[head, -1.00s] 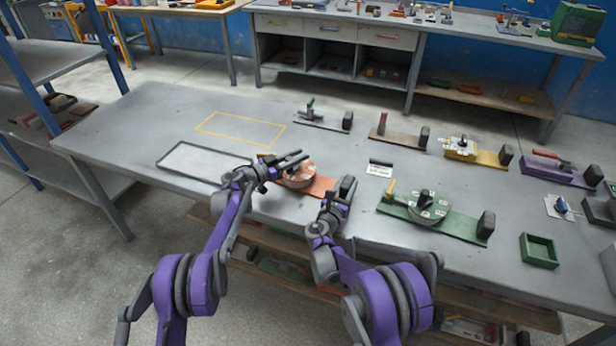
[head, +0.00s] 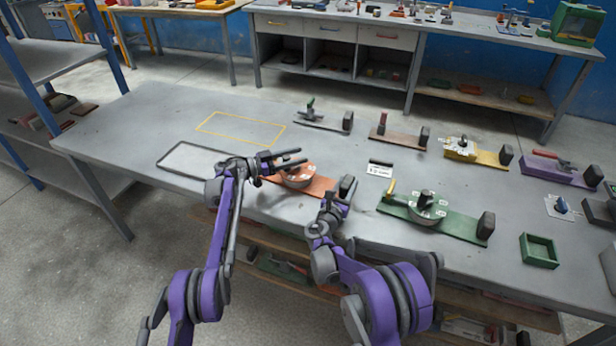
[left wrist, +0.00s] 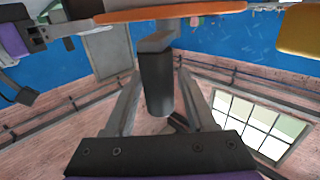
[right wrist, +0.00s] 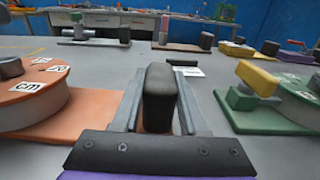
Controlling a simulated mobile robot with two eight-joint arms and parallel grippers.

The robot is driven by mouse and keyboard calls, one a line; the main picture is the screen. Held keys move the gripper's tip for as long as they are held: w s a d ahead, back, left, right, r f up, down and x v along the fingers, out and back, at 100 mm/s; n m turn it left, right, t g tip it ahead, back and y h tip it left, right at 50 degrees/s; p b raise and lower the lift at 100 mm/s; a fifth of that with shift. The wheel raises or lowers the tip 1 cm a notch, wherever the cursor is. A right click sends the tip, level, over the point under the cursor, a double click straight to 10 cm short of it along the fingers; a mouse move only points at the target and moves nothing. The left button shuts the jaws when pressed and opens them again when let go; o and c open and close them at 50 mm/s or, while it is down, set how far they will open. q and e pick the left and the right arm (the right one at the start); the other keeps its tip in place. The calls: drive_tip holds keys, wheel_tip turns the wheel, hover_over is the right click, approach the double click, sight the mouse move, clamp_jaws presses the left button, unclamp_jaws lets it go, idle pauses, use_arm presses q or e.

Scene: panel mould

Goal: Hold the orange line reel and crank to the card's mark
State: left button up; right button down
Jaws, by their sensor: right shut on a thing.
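The orange line reel (head: 298,180) sits on its orange board near the table's front edge; its labelled drum also shows in the right wrist view (right wrist: 35,95). My right gripper (head: 341,200) is shut on the black upright grip (right wrist: 158,95) at the board's right end. My left gripper (head: 298,157) is open above the reel. In the left wrist view, whose picture is upside down, its fingers stand on both sides of the dark crank handle (left wrist: 157,85), with gaps visible. The white card (head: 379,170) lies behind and right of the reel; its mark is too small to read.
A green reel (head: 428,212) on its board stands to the right, with a green box (head: 538,250) beyond. Yellow (head: 475,152) and purple (head: 560,170) fixtures stand farther back. A grey outlined tray (head: 195,165) and a yellow taped rectangle (head: 240,130) lie left, both empty.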

idle(0.3)
use_arm(q)
drive_tip(key=v, duration=1.2)
use_arm(e)
drive_tip(key=shift+c, duration=1.8)
unclamp_jaws()
